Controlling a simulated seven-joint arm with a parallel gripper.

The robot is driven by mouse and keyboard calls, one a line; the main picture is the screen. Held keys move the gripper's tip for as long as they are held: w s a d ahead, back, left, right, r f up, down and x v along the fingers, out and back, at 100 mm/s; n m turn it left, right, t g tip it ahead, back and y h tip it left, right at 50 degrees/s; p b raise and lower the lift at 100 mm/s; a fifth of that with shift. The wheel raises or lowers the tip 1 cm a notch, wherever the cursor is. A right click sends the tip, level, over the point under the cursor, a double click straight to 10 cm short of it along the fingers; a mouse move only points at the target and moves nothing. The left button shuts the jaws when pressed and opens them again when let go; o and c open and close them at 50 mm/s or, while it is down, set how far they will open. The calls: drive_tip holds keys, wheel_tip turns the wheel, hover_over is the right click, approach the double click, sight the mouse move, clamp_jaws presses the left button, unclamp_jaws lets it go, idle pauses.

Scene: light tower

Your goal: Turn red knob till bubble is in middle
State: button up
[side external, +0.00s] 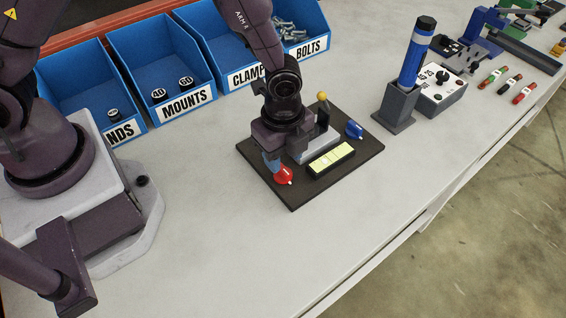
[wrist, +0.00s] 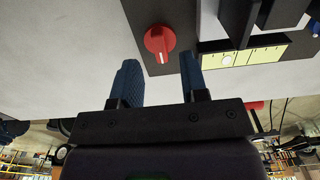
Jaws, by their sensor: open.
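The red knob (side external: 283,176) sits at the near-left part of a dark base plate (side external: 290,200). It also shows in the wrist view (wrist: 160,42), with a white pointer mark. My gripper (wrist: 159,64) is open and empty, with its two blue fingers apart. In the wrist view the knob lies just beyond the fingertips, roughly in line with the gap between them. In the side view a finger is close beside the knob; contact cannot be told. The yellow-green level vial (side external: 331,160) lies on the plate. In the wrist view its pale bubble (wrist: 227,60) is toward the vial's left part.
A blue knob (side external: 354,130) stands on the plate's far side. A blue cylinder in a grey holder (side external: 394,108) and a white box (side external: 441,92) are to the right. Blue bins (side external: 160,65) line the back. The table in front is clear.

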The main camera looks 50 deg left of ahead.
sight(283, 169)
drive_tip(key=shift+f, duration=1.7)
clamp_jaws()
drive_tip(key=shift+n, duration=0.3)
